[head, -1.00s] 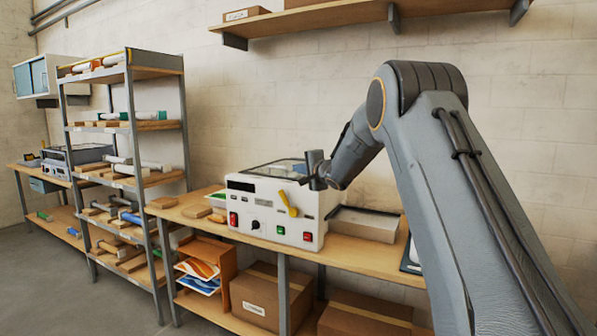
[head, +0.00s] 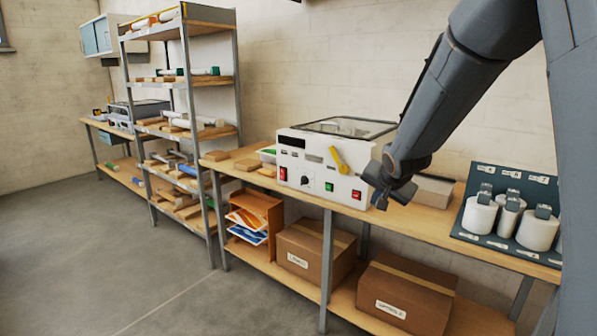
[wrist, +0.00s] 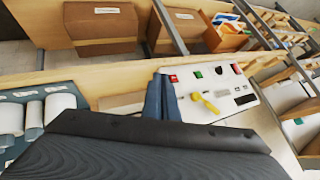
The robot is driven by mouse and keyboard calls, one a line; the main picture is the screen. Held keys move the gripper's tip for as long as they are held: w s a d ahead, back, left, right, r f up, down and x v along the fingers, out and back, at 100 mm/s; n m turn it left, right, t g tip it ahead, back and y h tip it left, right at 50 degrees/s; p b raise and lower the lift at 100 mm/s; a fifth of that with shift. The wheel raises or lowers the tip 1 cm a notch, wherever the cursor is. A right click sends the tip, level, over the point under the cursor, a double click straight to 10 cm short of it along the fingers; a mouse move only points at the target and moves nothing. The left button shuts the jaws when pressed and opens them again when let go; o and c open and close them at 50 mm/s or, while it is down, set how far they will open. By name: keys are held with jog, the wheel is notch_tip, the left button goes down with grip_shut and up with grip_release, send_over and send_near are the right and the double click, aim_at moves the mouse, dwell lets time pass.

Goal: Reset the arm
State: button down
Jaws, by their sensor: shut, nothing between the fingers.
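My arm reaches in from the upper right of the head view, bent at the elbow. My gripper (head: 380,193) hangs in front of the right end of the white laminator (head: 318,168), near the bench's front edge. In the wrist view my gripper's fingers (wrist: 162,98) are together, with nothing between them. The laminator (wrist: 238,95) shows beyond them there, with its yellow lever (head: 338,158), red and green buttons and a black knob. I cannot tell whether the gripper touches the laminator; it looks apart from it.
A dark rack of white rolls (head: 508,215) stands on the bench at the right. A shallow box (head: 433,190) lies behind my gripper. Cardboard boxes (head: 407,295) sit on the lower shelf. A tall shelf unit (head: 212,130) stands left. The floor (head: 100,260) in front is clear.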

jog(key=s+a+f+n+g, duration=0.1)
jog(key=s+f+n+g, duration=0.1)
jog(key=s, duration=0.9)
jog(key=s+a+f+n+g, duration=0.1)
jog(key=s+f+n+g, duration=0.2)
jog(key=s, duration=0.7)
jog(key=s+a+f+n+g+b, duration=0.1)
jog(key=s+f+n+g, duration=0.1)
jog(key=s+f, duration=0.4)
jog(key=s, duration=0.5)
jog(key=shift+s, duration=0.35)
